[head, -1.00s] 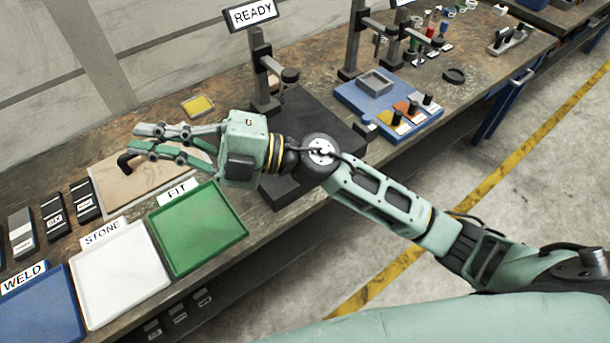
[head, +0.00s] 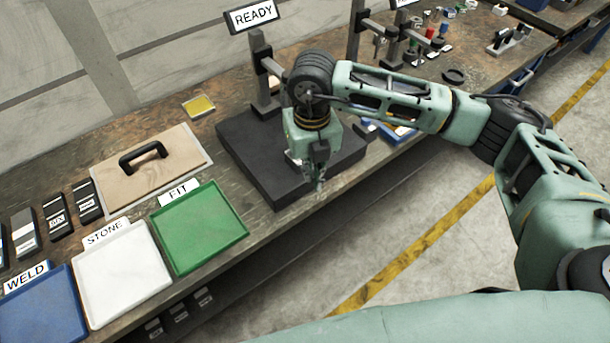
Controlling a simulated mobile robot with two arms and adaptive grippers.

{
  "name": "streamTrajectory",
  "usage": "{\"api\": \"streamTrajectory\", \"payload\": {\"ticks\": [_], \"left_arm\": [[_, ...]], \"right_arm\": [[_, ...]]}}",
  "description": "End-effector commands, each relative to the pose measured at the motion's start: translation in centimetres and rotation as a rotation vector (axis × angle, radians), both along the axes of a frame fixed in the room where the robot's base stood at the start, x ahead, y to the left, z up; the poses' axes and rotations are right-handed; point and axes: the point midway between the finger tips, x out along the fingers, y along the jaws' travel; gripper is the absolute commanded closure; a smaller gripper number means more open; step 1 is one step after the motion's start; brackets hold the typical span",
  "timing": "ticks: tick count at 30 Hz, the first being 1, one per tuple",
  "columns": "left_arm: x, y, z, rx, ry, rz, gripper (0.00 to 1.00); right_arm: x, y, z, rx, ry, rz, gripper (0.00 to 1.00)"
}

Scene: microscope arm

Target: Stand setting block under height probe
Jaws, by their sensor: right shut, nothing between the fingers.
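The height probe stand (head: 262,75) rises from the back of a black plate (head: 262,165) under a READY sign. Its probe end is hidden behind my right arm. My right gripper (head: 320,187) points down over the front part of the black plate, shut and empty. Several small labelled blocks stand at the far left, among them a grey-topped one (head: 24,236) and a dark one (head: 56,217). I cannot tell which is the setting block. No block shows on the visible part of the plate. My left gripper is not in view.
A wooden board with a black handle (head: 143,156) lies left of the plate. Green (head: 200,228), white (head: 122,275) and blue (head: 40,310) trays line the front edge. A yellow pad (head: 199,106) lies behind. More stands (head: 357,40) and a blue fixture, partly hidden, are right.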

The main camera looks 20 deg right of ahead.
Motion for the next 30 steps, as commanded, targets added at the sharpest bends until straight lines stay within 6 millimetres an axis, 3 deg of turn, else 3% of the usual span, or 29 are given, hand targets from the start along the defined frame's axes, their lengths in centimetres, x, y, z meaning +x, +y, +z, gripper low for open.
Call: {"api": "streamTrajectory", "payload": {"ticks": [11, 19, 30], "left_arm": [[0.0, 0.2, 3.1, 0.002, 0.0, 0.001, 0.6], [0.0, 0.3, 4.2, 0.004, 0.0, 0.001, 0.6], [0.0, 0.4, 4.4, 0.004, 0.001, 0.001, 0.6]], "right_arm": [[-0.3, 0.1, -8.0, 0.001, 0.007, 0.002, 1.0], [3.0, 0.1, -7.9, 0.003, 0.002, 0.001, 1.0], [4.0, 0.1, -8.0, 0.004, 0.001, 0.003, 1.0]]}}
